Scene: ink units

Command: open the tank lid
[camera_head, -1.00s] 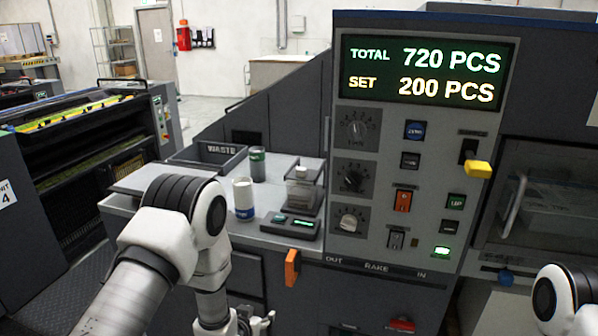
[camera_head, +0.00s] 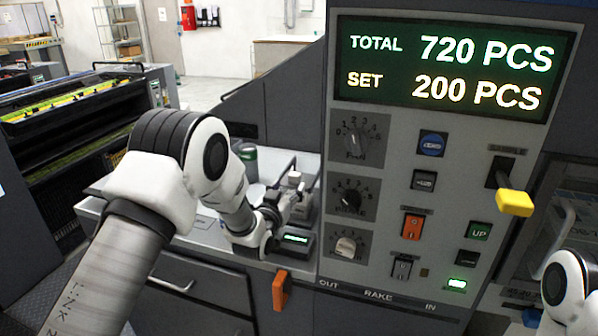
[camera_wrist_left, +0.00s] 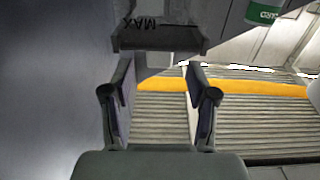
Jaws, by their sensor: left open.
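The tank (camera_head: 309,203) stands on the grey counter beside the control panel. Its small light knob (camera_head: 294,178) shows above my left gripper, which hides much of the tank. My left gripper (camera_head: 286,202) is at the tank's near left side, open, with nothing seen in it. In the left wrist view the two fingers of my left gripper (camera_wrist_left: 160,92) stand apart. Just beyond their tips is a dark edge of the tank (camera_wrist_left: 158,38) with the mark MAX, upside down. I cannot tell whether the fingers touch it. My right gripper is out of view; only part of that arm shows.
A green-labelled can (camera_head: 246,158) stands behind my left arm; it also shows in the left wrist view (camera_wrist_left: 265,12). A small device with a green display (camera_head: 296,240) lies in front of the tank. The control panel (camera_head: 400,270) rises close on the right. An orange handle (camera_head: 280,289) sticks out below.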

